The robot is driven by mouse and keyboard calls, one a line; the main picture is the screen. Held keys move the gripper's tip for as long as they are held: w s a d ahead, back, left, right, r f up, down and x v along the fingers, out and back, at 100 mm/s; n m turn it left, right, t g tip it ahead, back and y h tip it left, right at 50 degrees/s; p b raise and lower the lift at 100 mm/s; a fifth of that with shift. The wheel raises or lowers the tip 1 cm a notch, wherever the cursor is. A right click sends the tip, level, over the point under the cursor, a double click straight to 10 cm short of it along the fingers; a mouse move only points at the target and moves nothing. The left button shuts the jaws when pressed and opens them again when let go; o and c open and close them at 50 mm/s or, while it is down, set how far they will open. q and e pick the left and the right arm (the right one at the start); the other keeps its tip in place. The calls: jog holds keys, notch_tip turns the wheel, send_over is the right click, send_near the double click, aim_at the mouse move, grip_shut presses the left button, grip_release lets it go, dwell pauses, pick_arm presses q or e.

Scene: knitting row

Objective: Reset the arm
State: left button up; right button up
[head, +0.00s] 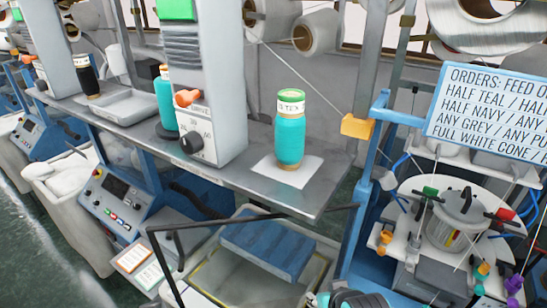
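Neither of my grippers can be made out in the head view. A dark rounded part (352,299) is cut off by the bottom edge; I cannot tell what it is. A teal yarn cone (290,135) with a pale label and green top stands upright on a white sheet (269,171), near the right end of the grey shelf (232,172). No gripper touches it.
A grey machine column with an orange lever (187,97) and dark knob (190,142) rises left of the cone. Another teal cone (165,98) stands behind it. A blue-framed sign (490,110) and a round machine (455,225) are right. A bin with a blue pad (268,247) is below.

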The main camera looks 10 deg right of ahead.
notch_tip(320, 180, down, 23)
jog(key=b, duration=2.1)
jog(key=shift+f+b, duration=0.15)
jog(key=shift+b, duration=0.2)
jog(key=shift+c, duration=0.6)
